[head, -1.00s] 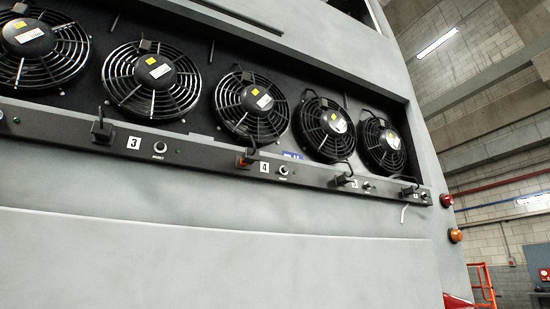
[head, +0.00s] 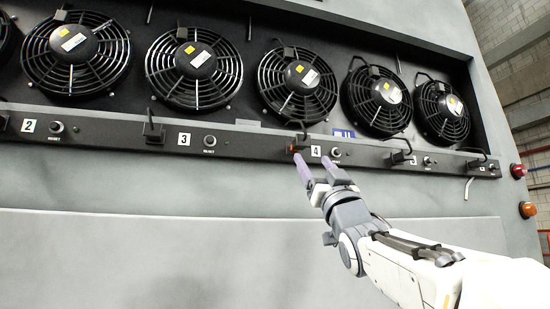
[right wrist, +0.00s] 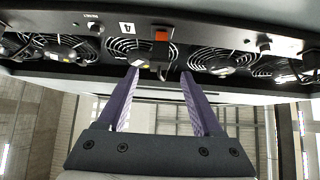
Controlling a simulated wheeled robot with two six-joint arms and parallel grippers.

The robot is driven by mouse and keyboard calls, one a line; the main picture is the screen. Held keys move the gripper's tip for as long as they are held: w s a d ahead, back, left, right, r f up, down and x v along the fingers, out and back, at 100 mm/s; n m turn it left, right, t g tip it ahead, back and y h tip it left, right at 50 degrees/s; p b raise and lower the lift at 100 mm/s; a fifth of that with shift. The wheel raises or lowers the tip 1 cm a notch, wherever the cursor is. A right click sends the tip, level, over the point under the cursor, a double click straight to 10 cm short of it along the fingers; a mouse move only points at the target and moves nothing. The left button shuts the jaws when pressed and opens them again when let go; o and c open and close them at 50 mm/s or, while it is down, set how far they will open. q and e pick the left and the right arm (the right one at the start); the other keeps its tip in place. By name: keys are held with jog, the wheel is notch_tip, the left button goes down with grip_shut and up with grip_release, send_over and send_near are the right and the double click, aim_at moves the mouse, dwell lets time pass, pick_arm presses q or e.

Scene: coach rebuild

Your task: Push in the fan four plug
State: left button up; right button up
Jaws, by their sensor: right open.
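The fan four plug (head: 299,144) is a black plug with a cable on the dark rail, just left of the white "4" label (head: 315,151). An orange part shows at it, unlike at the neighbouring plugs. In the right wrist view the orange part (right wrist: 161,37) shows above and between the fingertips. My right gripper (head: 312,163) is open, its two purple fingers pointing up at the rail just below the plug. It shows empty in the right wrist view (right wrist: 160,76). I cannot tell whether a fingertip touches the plug. My left gripper is not in view.
The plug for fan three (head: 154,133) and another plug (head: 402,157) sit along the same rail (head: 250,146), with round reset knobs between. Several caged fans (head: 298,84) stand in the recess above. The grey panel (head: 150,250) below is clear.

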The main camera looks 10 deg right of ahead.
aim_at(304, 146)
jog(key=p+x, duration=0.5)
jog(key=x, duration=0.2)
jog(key=shift+r, duration=0.25)
jog(key=shift+p+x, duration=0.8)
jog(key=shift+w+f, duration=0.1)
jog(key=shift+f, duration=0.05)
grip_shut()
dwell(0.4)
